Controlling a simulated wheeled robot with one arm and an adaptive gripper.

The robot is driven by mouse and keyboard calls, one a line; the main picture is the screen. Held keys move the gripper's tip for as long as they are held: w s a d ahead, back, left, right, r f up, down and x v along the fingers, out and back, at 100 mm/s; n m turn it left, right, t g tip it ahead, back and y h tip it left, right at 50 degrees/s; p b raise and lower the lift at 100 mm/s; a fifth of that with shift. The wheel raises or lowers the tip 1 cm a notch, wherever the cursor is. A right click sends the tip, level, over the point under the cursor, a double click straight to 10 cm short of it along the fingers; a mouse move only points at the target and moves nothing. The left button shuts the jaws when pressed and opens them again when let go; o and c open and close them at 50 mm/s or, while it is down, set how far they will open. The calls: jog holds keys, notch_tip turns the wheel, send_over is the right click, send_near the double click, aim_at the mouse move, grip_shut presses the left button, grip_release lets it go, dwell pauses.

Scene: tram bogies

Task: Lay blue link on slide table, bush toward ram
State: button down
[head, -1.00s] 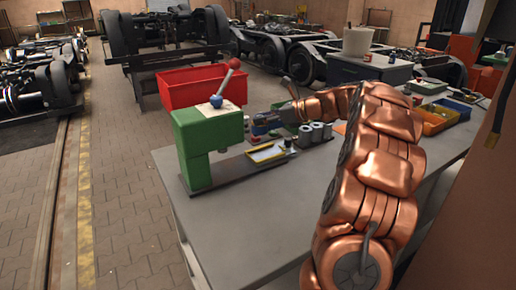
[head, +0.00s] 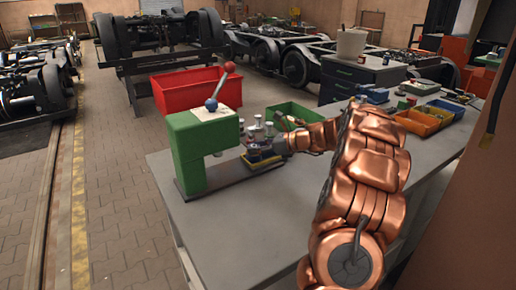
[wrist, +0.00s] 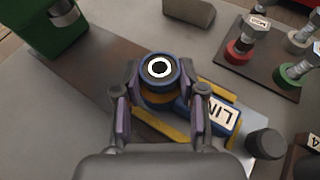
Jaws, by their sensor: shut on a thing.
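The blue link (wrist: 186,112) is in the wrist view, with a "LIN" label and a round bush end with a dark ring and white centre. My gripper (wrist: 160,76) is shut on this bush end. The link is over the slide table (wrist: 232,137), between its yellow edge strips. I cannot tell whether it touches the table. The bush end points up-left toward the green press (wrist: 52,26), the label end away from it. In the head view my gripper (head: 281,147) is at the slide table (head: 259,162), beside the press (head: 199,140); the ram is mostly hidden.
A plate (wrist: 254,60) with labelled posts, one with a red ring and one with a green ring, stands right of the link. A dark round knob (wrist: 266,143) is near the label end. A green bin (head: 293,112) and orange bins (head: 416,122) stand farther back. The front bench is clear.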

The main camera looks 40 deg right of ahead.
dwell(0.3)
jog(key=c, duration=0.7)
grip_release()
jog(key=shift+f, duration=0.1)
jog(key=b+v, duration=0.1)
jog(key=v, duration=1.1)
jog(key=shift+s+a, duration=0.1)
